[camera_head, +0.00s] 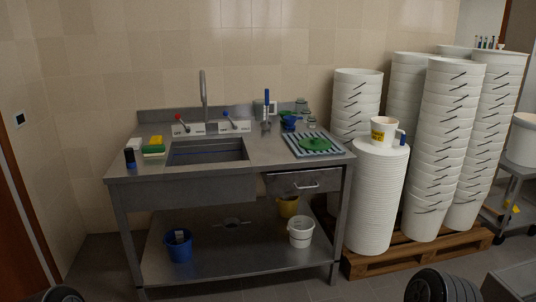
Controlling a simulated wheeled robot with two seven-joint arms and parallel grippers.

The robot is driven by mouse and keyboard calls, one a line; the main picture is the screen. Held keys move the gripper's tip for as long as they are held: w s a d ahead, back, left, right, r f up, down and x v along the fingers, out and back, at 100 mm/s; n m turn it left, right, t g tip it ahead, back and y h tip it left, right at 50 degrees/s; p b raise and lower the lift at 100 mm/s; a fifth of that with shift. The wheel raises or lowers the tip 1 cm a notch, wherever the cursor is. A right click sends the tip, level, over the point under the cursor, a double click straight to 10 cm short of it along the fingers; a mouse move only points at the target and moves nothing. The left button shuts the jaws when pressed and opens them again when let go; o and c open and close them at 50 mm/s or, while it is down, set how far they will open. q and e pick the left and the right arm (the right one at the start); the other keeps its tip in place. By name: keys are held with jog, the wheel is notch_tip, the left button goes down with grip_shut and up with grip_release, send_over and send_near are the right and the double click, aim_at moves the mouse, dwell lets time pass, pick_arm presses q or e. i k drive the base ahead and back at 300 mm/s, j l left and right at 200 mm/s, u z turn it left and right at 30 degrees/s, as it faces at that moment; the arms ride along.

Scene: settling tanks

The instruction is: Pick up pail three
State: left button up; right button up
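Several small pails show, and I read no number on any, so I cannot tell which is pail three. A blue pail (179,248) stands at the left of the sink table's lower shelf with something pale inside. A yellow pail (287,207) stands at the back of that shelf, and a white pail (301,234) stands in front of it at the right. A white container with a yellow label (383,133) sits on a tall stack of white lids (376,195). Dark rounded parts of mine show at the bottom edge, but neither gripper is visible.
The steel sink table (222,192) has a tap, a basin, sponges at its left and a striped mat (300,152) with a green item at its right. Tall stacks of white buckets (437,140) stand on a wooden pallet (372,266). A grey cart (510,190) is at far right.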

aim_at(384, 129)
jog(key=i+z, duration=0.2)
jog(key=i, duration=0.45)
jog(key=i+j+z, duration=0.2)
jog(key=i, duration=0.4)
jog(key=i+l+z, duration=0.2)
jog(key=i+z, duration=0.95)
jog(key=i+l, duration=0.95)
jog(key=i, duration=0.25)
jog(key=k+l+z, duration=0.05)
